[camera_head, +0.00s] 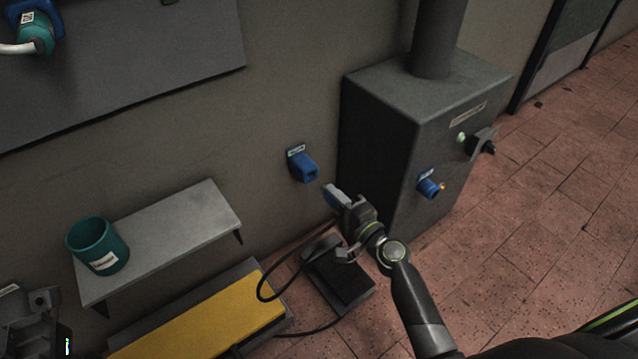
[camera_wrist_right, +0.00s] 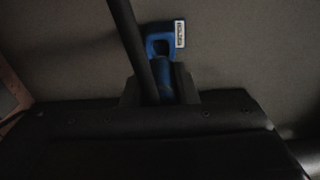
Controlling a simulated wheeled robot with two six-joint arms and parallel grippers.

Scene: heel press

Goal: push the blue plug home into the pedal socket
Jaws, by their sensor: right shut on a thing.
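My right gripper (camera_head: 334,194) is shut on the blue plug, which shows between the jaws in the right wrist view (camera_wrist_right: 180,84). A blue labelled socket (camera_head: 303,166) sticks out from the grey wall just up and left of the gripper. In the head view a gap shows between them. In the right wrist view the socket (camera_wrist_right: 164,30) appears just beyond the plug; a dark bar partly covers the plug, so I cannot tell whether they touch. The labels are too small to read. I do not make out my left gripper.
A grey cabinet (camera_head: 388,130) with a blue fitting (camera_head: 428,186) and a black knob stands right of the gripper. A black foot pedal (camera_head: 341,278) with a looping cable lies below. A shelf (camera_head: 180,240) holds a teal cup (camera_head: 92,242). A yellow-topped step (camera_head: 215,315) is below it.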

